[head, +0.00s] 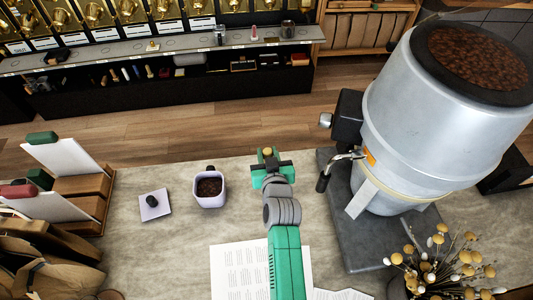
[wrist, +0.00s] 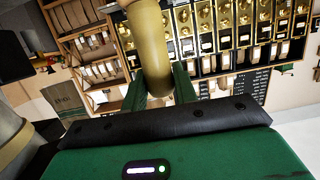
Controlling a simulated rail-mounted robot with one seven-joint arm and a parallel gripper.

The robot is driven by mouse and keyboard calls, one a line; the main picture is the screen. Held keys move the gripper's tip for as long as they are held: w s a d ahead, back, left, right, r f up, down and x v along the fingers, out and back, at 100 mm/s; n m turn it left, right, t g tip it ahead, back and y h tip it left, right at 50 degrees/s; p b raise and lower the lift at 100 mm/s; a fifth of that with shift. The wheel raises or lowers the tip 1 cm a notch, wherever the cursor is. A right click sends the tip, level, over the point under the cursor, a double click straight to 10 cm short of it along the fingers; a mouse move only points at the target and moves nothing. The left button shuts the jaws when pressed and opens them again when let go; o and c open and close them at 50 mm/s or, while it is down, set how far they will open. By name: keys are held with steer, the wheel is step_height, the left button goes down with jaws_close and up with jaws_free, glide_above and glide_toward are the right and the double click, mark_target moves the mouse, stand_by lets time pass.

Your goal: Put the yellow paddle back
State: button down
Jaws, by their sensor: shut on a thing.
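My gripper (head: 268,170) is over the far edge of the counter, in the middle of the head view. It is shut on the yellow paddle, whose small yellow end (head: 267,151) shows between the jaws. In the wrist view the paddle (wrist: 149,55) is a thick, dull yellow rounded bar between the green fingers (wrist: 158,88). It runs up past the top edge of that view, so its far end is hidden. The wall of gold gravity bins (head: 120,10) stands across the floor at the back left. It also shows in the wrist view (wrist: 235,35).
A large metal drum machine (head: 430,125) with beans on top stands close on the right. A lilac cup of beans (head: 220,201) and a pale pad with a dark object (head: 155,205) sit left of my arm. A wooden card holder (head: 92,187) is far left. Dried flowers (head: 440,265) stand front right.

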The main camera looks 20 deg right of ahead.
steer(key=shift+f+b, duration=2.55)
steer(key=shift+f, duration=0.35)
steer(key=shift+f+b, duration=0.55)
steer(key=shift+f, duration=0.05)
steer(key=c, duration=1)
jaws_free()
steer(key=p+v, duration=0.1)
steer(key=v, duration=0.7)
